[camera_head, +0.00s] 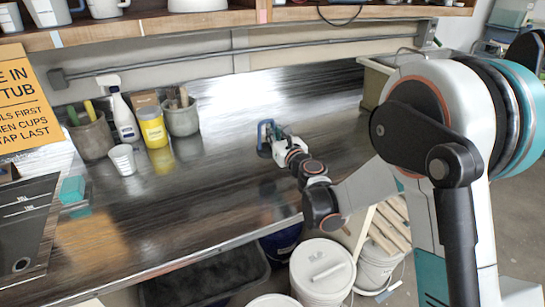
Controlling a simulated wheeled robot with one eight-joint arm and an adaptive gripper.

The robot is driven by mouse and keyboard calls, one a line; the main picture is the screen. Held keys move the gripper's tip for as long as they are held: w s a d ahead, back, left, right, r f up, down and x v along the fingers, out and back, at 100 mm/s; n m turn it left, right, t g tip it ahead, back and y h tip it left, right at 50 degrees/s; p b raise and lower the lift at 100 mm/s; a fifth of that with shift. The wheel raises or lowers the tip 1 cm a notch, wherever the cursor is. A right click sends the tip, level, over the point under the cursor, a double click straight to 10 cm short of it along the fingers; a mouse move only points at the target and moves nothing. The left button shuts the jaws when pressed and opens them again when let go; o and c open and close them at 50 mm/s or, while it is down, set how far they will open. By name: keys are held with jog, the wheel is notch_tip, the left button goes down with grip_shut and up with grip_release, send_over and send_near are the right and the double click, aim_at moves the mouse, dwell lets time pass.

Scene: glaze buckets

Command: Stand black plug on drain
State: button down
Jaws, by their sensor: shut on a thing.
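My gripper (269,141) is over the far middle part of the metal worktop (220,215), well to the right of the grey pots. It is shut on a small dark thing between its blue-looking fingers. The thing is too small and too covered to tell whether it is the black plug or whether it touches the worktop. At the far left front is a dark panel (30,225) with white marks. A small round fitting (21,265) with a pale ring is on it; I cannot tell whether this is the drain.
Grey pots (92,138) with tools, a spray bottle (123,115), a yellow tub (153,128) and a white cup (122,159) stand at the back left. A teal block (72,190) lies near the panel. An orange sign (28,95) stands behind. The middle worktop is clear.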

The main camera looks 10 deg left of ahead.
jog(key=shift+f+b, duration=1.05)
jog(key=shift+f, duration=2.4)
jog(key=shift+f, duration=0.25)
jog(key=c, duration=1.7)
grip_release()
jog(key=shift+r, duration=0.1)
jog(key=shift+r, duration=0.1)
